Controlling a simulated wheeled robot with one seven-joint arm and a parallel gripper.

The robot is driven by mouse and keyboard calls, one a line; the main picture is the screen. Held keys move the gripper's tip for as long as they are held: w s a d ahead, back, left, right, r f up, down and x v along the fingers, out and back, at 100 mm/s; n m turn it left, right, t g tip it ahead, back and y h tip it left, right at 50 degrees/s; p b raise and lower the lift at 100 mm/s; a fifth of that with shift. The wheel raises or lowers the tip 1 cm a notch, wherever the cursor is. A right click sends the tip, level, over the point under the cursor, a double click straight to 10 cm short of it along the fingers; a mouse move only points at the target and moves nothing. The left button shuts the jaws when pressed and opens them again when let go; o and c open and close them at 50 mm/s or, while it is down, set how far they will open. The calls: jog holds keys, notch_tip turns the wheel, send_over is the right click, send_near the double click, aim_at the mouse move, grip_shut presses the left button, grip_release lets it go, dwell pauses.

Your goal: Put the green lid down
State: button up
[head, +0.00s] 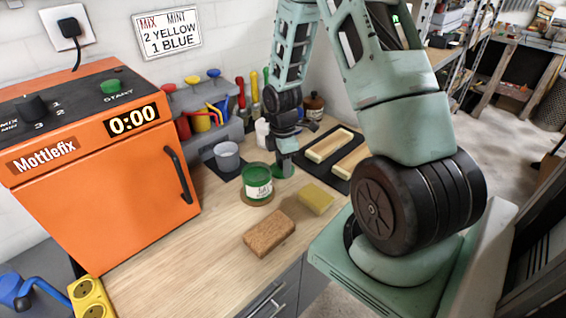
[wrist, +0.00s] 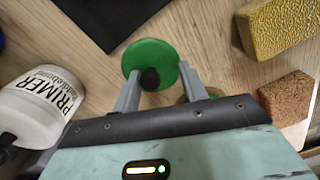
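The green lid (wrist: 146,58) is a round disc with a black knob (wrist: 150,79), seen between my fingertips in the wrist view. In the head view the lid (head: 283,170) appears to lie flat on the wooden counter, just right of the green can (head: 258,184). My gripper (head: 286,150) is directly over it, pointing down. In the wrist view my gripper (wrist: 159,76) has its fingers apart, with gaps on both sides of the knob. The green can stands upright with its top open and a white label on its front.
A brown block (head: 269,233) and a yellow sponge (head: 316,198) lie in front. A grey cup (head: 227,156) stands left on a dark mat, and a white primer bottle (wrist: 35,105) is close to my gripper. The front-left counter is clear.

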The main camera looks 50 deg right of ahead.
notch_tip(320, 180, up, 11)
jog(key=a+r, duration=0.4)
jog(key=a, duration=0.6)
jog(key=s+a+r+m, duration=0.2)
jog(key=s+a, duration=0.2)
jog(key=a, duration=0.8)
jog(key=s+a+r+m, duration=0.1)
jog(key=s+a+m, duration=0.2)
jog(key=s+a, duration=0.9)
jog(key=s, duration=0.2)
jog(key=shift+s+r+y+b, duration=0.2)
jog(key=shift+s+y+b, duration=0.1)
jog(key=shift+s+b, duration=0.1)
